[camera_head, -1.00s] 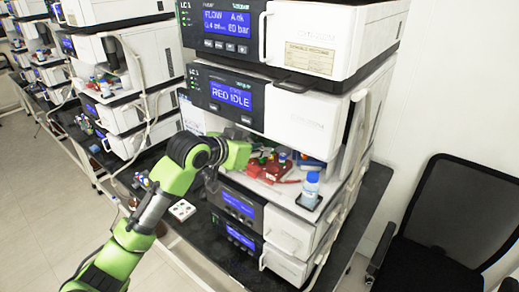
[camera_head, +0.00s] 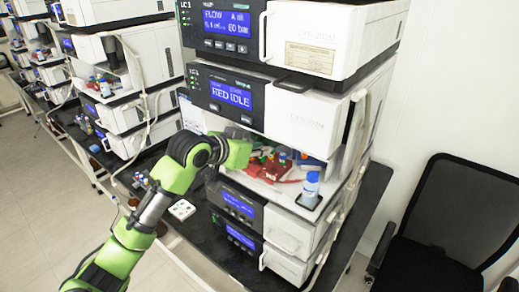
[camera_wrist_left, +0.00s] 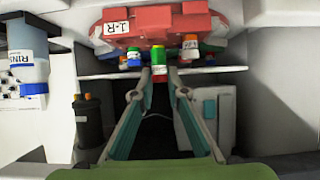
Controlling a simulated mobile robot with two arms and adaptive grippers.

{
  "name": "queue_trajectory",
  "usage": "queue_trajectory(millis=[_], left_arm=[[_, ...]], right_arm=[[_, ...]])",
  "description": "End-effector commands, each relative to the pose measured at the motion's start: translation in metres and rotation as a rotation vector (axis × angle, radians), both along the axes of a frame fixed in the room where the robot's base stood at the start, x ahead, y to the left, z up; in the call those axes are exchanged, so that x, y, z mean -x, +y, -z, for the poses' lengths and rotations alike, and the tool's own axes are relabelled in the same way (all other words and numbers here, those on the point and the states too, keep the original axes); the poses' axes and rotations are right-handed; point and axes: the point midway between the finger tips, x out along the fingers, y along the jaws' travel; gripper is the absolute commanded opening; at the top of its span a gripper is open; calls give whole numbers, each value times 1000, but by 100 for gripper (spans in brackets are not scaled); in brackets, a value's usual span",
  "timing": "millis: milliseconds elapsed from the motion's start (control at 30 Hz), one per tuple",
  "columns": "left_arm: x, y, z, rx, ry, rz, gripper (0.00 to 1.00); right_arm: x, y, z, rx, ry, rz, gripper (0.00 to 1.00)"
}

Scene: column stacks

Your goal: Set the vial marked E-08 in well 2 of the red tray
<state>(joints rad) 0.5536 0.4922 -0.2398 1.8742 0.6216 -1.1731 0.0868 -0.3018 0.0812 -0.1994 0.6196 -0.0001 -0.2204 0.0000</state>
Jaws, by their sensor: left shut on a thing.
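The red tray (camera_wrist_left: 160,22) fills the top of the left wrist view, with a white label on its side. It also shows in the head view (camera_head: 272,171), on the shelf in the opening below the "RED IDLE" unit. My left gripper (camera_wrist_left: 159,73) is shut on a green-capped vial (camera_wrist_left: 158,54), which is at the tray's near edge in that view. Whether this vial touches the tray I cannot tell, and its marking is not readable. My right gripper is not in view.
A blue-capped bottle (camera_head: 311,185) stands at the shelf's front right corner. The wrist view shows a labelled rinse bottle (camera_wrist_left: 28,62) at left and a dark orange-capped bottle (camera_wrist_left: 88,122). The instrument unit (camera_head: 295,115) hangs close above the tray. A chair (camera_head: 440,225) stands at right.

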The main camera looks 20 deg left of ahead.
Motion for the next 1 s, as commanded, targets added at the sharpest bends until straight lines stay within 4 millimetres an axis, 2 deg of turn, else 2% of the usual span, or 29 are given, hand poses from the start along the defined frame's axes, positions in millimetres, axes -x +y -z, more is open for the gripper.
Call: queue_trajectory(millis=[1000], left_arm=[[0, 0, 19, 0, 0, 0, 3]], right_arm=[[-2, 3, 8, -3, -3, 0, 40]])
